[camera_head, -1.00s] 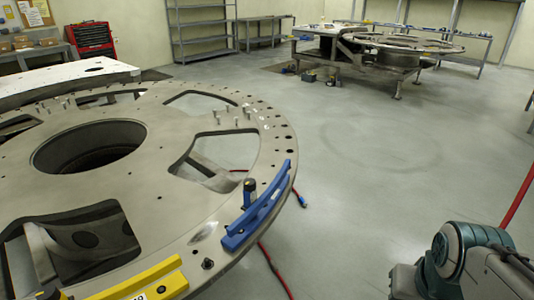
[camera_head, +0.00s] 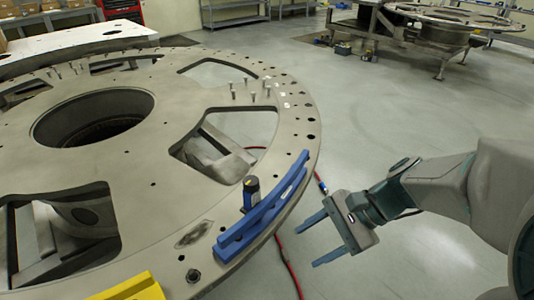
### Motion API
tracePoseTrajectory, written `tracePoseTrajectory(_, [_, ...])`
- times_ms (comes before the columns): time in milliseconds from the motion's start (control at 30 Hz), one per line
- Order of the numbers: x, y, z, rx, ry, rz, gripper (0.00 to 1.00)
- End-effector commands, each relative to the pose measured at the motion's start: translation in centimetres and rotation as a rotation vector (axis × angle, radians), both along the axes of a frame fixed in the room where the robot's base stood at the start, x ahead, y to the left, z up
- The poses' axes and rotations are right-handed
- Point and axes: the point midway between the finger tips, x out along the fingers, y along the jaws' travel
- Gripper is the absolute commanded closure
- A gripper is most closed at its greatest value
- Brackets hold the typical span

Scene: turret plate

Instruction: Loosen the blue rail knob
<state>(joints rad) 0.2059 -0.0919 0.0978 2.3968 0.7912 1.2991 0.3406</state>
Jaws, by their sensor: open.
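The blue rail (camera_head: 262,215) lies along the outer edge of the large grey turret plate (camera_head: 150,215), right of the picture's middle. A dark upright knob (camera_head: 251,186) with a small yellowish mark stands beside the rail, on its inner side. Its lower part is bluish and its foot is partly hidden by the rail. My gripper (camera_head: 306,246) is to the right of the rail, off the plate's edge. Its two blue fingers are spread apart, point left towards the rail, and hold nothing. The gripper is apart from the knob, with the rail between them.
A yellow rail (camera_head: 130,288) lies at the bottom edge. A black bolt (camera_head: 193,276) sits near the blue rail's lower end. Several pegs (camera_head: 252,92) stand on the far rim. A red hose (camera_head: 288,265) runs on the floor below. Open floor (camera_head: 390,130) lies to the right.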

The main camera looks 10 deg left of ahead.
Motion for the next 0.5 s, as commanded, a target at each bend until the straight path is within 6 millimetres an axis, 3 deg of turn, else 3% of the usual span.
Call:
tracePoseTrajectory(33, [1.3,0.8,-0.6,0.1,0.093,-0.081,0.46])
tracePoseTrajectory(133, [3.9,2.0,0.1,0.293,0.248,-0.222,0.46])
tracePoseTrajectory(300, [8.2,2.0,1.4,0.556,0.427,-0.388,0.46])
tracePoseTrajectory(500, [10.6,1.3,2.3,0.698,0.508,-0.464,0.46])
